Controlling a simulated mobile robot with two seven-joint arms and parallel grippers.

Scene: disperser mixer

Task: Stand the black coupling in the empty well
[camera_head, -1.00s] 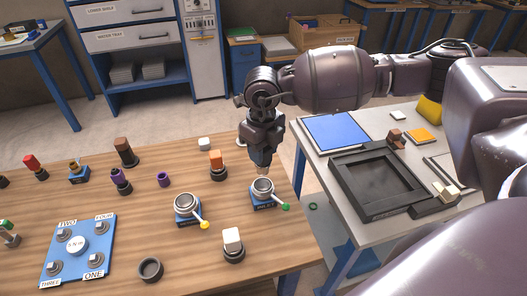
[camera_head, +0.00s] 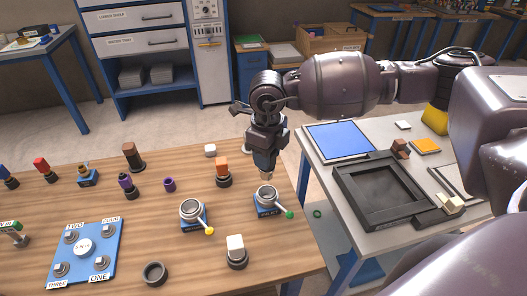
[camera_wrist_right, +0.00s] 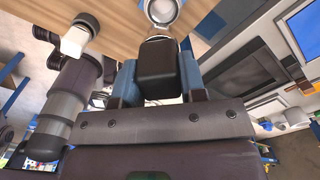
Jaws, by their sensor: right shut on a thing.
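My right gripper (camera_head: 267,177) points down just above the silver ring with a green lever (camera_head: 266,194) on the right part of the wooden table. In the right wrist view its two blue fingers are shut on a black block-like piece (camera_wrist_right: 158,68), which looks like the black coupling. A silver ring (camera_wrist_right: 162,10) shows just beyond that piece. In the head view the piece is mostly hidden by the fingers. A second silver ring with a yellow lever (camera_head: 193,211) looks empty. A black open ring (camera_head: 154,272) at the table's front also looks empty. My left gripper is not in view.
An orange-topped black holder (camera_head: 222,172) and a white-topped one (camera_head: 236,252) stand near the rings. A blue numbered plate (camera_head: 85,250) lies at the left. A grey side table (camera_head: 345,238) with a black tray (camera_head: 382,192) stands at the right.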

